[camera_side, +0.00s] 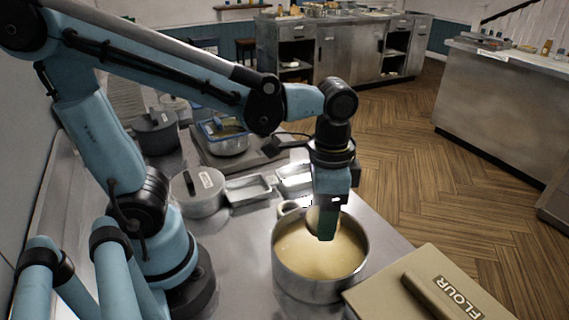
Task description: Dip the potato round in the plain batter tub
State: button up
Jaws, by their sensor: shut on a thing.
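The plain batter tub (282,268) is a round metal pot of smooth, pale yellow batter, standing on the steel worktop near the lower middle of the side view.
A box marked FLOUR (395,298) lies right of the tub. Small metal trays (248,189) and a lidded pot (199,196) stand behind left. A blue-rimmed pan (226,145) and a dark pot (155,135) are farther back. A pale ring-shaped thing (285,208) sits by the tub's back rim.

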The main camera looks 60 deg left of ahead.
jog(key=shift+r, duration=0.1)
jog(key=shift+r, duration=1.4)
